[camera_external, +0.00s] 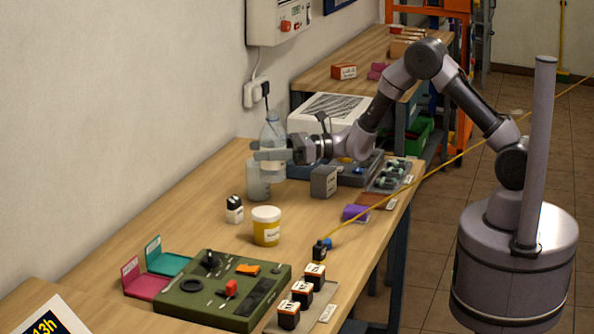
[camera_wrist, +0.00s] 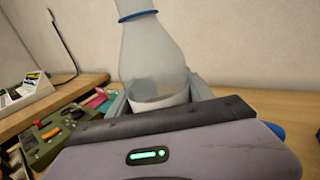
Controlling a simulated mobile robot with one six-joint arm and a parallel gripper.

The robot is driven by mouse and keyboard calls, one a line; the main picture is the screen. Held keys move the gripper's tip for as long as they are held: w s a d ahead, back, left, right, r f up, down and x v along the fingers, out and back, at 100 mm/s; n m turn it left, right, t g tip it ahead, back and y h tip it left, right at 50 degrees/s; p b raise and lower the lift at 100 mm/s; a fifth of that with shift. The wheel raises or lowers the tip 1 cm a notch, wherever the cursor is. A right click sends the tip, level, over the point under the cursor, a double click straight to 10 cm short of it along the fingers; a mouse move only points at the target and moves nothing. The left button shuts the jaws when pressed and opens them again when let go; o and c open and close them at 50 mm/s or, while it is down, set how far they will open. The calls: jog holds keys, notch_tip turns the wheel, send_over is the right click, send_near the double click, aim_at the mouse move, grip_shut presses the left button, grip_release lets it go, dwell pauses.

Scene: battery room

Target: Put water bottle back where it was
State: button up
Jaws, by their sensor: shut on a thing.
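The water bottle (camera_external: 272,131) is clear, with a blue ring at its neck. My gripper (camera_external: 268,154) reaches in from the right and is shut around the bottle's body. The bottle stands upright near the wall at the far part of the wooden bench. In the wrist view the bottle (camera_wrist: 152,55) rises between the two fingers, with a white band low on its body. Its base is partly hidden, so I cannot tell if it touches the bench. A pale translucent container (camera_external: 258,181) stands just in front of its lower part.
A yellow jar (camera_external: 266,226), a small black-and-white bottle (camera_external: 234,209) and a grey box (camera_external: 323,182) stand nearby. A green panel (camera_external: 210,290) lies on the near bench. A yellow cord (camera_external: 440,167) crosses the right edge. Bare wood (camera_external: 190,215) lies left of the bottles.

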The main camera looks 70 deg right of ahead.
jog(key=s+d+f+n+g+y+p, duration=0.25)
jog(key=s+p, duration=0.45)
jog(key=s, duration=0.7)
jog(key=s+a+r+y+p, duration=0.1)
jog(key=s+r+p, duration=0.15)
jog(key=s, duration=0.45)
jog(key=s+a+r+p, duration=0.1)
jog(key=s+p, duration=0.2)
jog(key=s, duration=0.3)
jog(key=shift+f, duration=2.6)
jog(key=shift+w+a+f+b, duration=0.3)
jog(key=shift+w+f+b, duration=0.55)
jog(key=shift+w, duration=1.8)
jog(key=shift+w+a+f+b, duration=0.35)
jog(key=shift+w+f+b, duration=0.45)
jog(key=shift+w, duration=1.8)
jog(key=shift+w+a+f+b, duration=0.3)
jog(key=shift+w+f+b, duration=0.55)
jog(key=shift+w, duration=1.8)
jog(key=shift+f, duration=0.15)
jog(key=o, duration=1.7)
jog(key=shift+o, duration=0.2)
